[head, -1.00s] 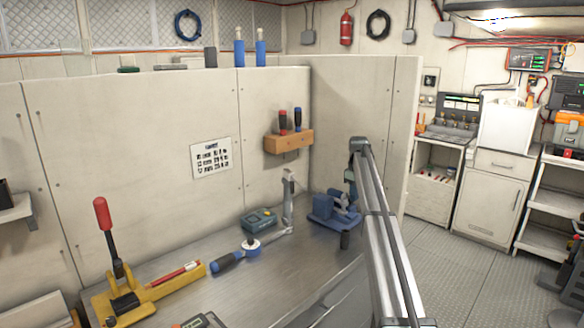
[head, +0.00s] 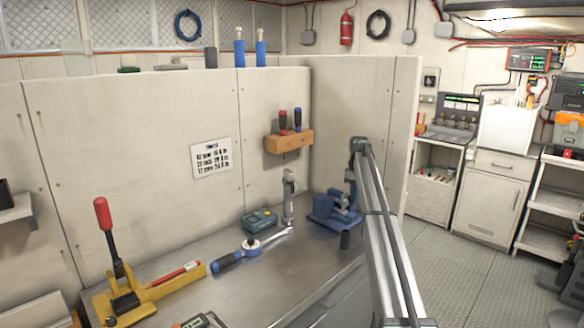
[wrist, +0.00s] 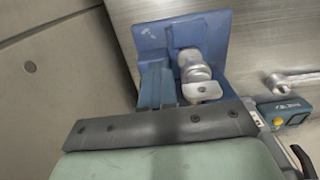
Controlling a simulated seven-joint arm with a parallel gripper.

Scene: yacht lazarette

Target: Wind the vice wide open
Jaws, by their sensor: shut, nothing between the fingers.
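The blue vice (head: 325,212) stands on the metal bench near its right end, below the corner of the panels. A short dark upright piece (head: 345,240) shows at its front; I cannot tell whether it is the crank's grip. My gripper (head: 350,192) is shut and empty, right at the vice, partly covering it. In the wrist view the vice (wrist: 150,37) lies close ahead, with a silver screw end (wrist: 194,66) and a pale plate with a hole (wrist: 203,91) beside a blue block. Contact with the crank and the gap between the vice jaws cannot be made out.
Left of the vice are a torque wrench (head: 250,246), an upright metal post (head: 289,200) and a teal meter (head: 260,219). A yellow lever tool (head: 125,300) stands at front left. A screwdriver rack (head: 289,140) hangs above. Bare bench (head: 300,270) lies in front.

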